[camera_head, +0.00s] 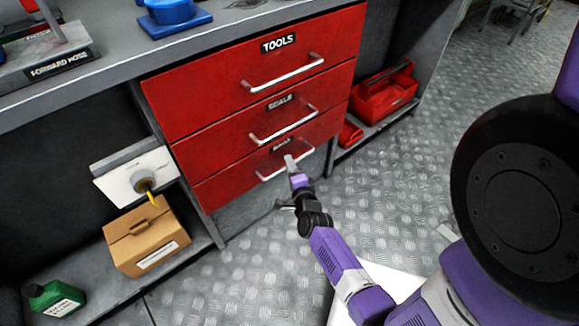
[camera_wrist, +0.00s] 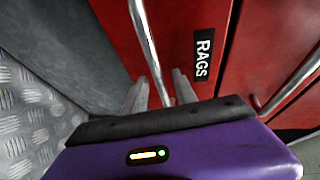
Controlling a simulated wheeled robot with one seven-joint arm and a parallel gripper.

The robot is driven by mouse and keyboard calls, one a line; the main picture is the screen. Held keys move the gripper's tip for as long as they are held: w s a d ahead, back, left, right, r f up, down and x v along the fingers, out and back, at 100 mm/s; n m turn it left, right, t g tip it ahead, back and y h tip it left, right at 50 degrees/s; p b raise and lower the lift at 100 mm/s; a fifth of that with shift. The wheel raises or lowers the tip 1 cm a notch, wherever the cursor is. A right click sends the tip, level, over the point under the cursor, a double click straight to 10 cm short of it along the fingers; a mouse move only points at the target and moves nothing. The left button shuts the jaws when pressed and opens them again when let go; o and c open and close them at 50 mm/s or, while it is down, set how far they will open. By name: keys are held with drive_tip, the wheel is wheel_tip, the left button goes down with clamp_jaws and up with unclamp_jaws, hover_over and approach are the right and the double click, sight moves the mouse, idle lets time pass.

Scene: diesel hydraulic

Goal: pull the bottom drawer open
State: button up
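The red bottom drawer (camera_head: 225,185) is the lowest of three and looks flush with the cabinet. Its RAGS label shows in the wrist view (camera_wrist: 203,54). Its silver bar handle (camera_head: 268,177) is partly hidden by my gripper (camera_head: 285,182). In the wrist view the handle (camera_wrist: 148,45) runs down between the two fingers of my gripper (camera_wrist: 159,92). The fingers stand apart, one on each side of the bar, and the right one looks nearer to it. Whether either finger touches the bar cannot be told.
The TOOLS drawer (camera_head: 215,93) and SEALS drawer (camera_head: 215,143) above look shut. A cardboard box (camera_head: 147,238) and a green jug (camera_head: 54,298) sit on the low shelf at left. A red toolbox (camera_head: 385,97) stands at right. The metal floor (camera_head: 390,195) before the drawers is largely clear.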

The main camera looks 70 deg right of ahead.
drive_tip(key=shift+w+d, duration=0.3)
drive_tip(key=shift+d, duration=0.1)
drive_tip(key=shift+c, duration=0.2)
clamp_jaws()
drive_tip(key=shift+f, duration=0.1)
idle(1.0)
